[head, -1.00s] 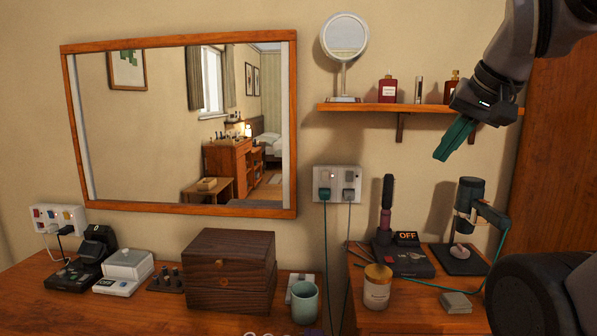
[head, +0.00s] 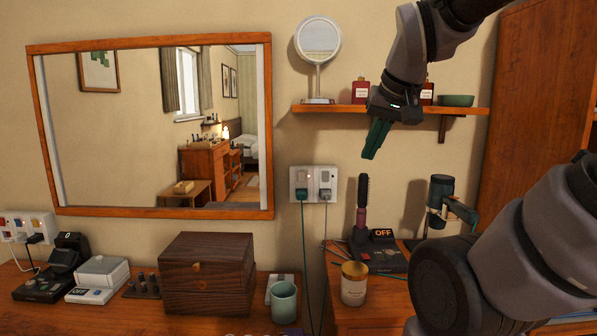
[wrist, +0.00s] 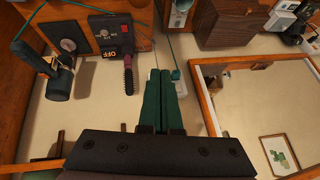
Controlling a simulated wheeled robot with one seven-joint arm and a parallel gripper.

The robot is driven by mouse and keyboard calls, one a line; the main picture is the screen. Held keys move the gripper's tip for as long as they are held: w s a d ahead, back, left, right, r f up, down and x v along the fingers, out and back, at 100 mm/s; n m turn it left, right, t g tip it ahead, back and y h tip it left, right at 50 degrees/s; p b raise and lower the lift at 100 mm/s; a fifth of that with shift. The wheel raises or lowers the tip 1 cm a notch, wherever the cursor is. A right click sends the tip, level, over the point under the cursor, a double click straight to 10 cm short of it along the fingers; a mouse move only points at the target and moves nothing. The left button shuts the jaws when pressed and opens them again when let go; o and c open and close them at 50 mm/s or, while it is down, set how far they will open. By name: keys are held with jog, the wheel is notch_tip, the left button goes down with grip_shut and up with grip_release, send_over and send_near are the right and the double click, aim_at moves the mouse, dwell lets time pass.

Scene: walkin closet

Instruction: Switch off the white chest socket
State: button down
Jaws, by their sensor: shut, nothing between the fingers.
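A white double wall socket (head: 313,184) is on the wall right of the mirror, above the gap between the dark box and the right-hand chest (head: 390,318). A green plug (head: 301,195) sits in its left half and a grey plug (head: 325,195) in its right half, with switches above them. Their positions are too small to tell. My gripper (head: 370,156) is shut and empty, above and right of the socket, pointing down and apart from it. In the wrist view, the shut green fingers (wrist: 159,72) partly hide the socket (wrist: 181,89).
A wooden shelf (head: 390,109) with bottles and a mirror is close to my gripper. A hairbrush-like styler (head: 363,205) stands below it. A white multi-switch socket (head: 25,226) is at far left. Cords hang below the double socket. The wall between socket and gripper is clear.

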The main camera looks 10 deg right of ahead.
jog(key=w+f+n+h, duration=0.2)
jog(key=w+n+h, duration=0.2)
jog(key=w+n, duration=0.7)
jog(key=w+a+f+n+t+y, duration=0.1)
jog(key=w+a+f+n, duration=0.3)
jog(key=w, duration=0.9)
jog(key=a+n+t, duration=0.1)
jog(key=a+n, duration=0.2)
jog(key=a, duration=0.2)
jog(key=shift+f+n+t, duration=0.35)
jog(key=shift+n+t, duration=0.05)
jog(key=shift+w+a, duration=0.1)
send_near(301, 175)
jog(key=x, duration=0.5)
jog(key=shift+f, duration=0.4)
jog(key=shift+w, duration=0.3)
jog(key=shift+r, duration=0.1)
